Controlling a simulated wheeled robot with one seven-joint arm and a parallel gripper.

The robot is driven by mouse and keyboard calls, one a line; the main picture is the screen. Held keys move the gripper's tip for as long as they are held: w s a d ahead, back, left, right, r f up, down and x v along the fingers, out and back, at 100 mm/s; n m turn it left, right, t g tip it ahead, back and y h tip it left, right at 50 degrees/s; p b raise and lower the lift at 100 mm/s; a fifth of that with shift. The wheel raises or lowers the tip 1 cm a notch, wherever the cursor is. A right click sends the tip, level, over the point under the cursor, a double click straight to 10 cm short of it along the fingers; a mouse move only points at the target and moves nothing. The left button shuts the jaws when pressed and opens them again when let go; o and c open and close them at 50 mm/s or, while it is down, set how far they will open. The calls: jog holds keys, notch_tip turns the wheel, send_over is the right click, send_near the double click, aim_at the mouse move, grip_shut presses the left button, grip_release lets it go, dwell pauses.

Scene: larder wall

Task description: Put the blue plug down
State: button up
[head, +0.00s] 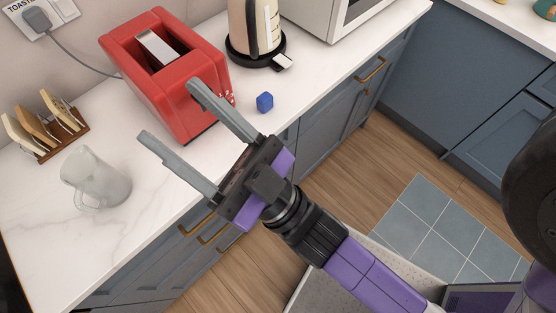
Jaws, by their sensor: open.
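The blue plug (265,102) is a small blue block on the white countertop, to the right of the red toaster and in front of the kettle. My gripper (168,108) is open, with its two grey fingers spread wide and nothing between them. Its fingers reach over the counter in front of the toaster. The plug is outside the fingers, to the right of the right finger and apart from it.
The red toaster (185,109) stands just beyond my fingers. A kettle (254,30) on a black base is behind the plug. A glass jug (95,180) and a wooden rack (45,127) are at left. The counter's front edge runs beneath my gripper.

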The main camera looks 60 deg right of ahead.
jog(key=s+d+f+m+g+h, duration=0.1)
jog(key=s+d+f+g, duration=0.2)
jog(key=s+f+g, duration=0.3)
jog(key=s+d+f+g, duration=0.4)
jog(key=s+f, duration=0.5)
jog(key=f, duration=0.6)
jog(key=shift+s+f+m+g+h, duration=0.35)
jog(key=shift+f+m+g+h, duration=0.05)
jog(key=shift+g, duration=0.6)
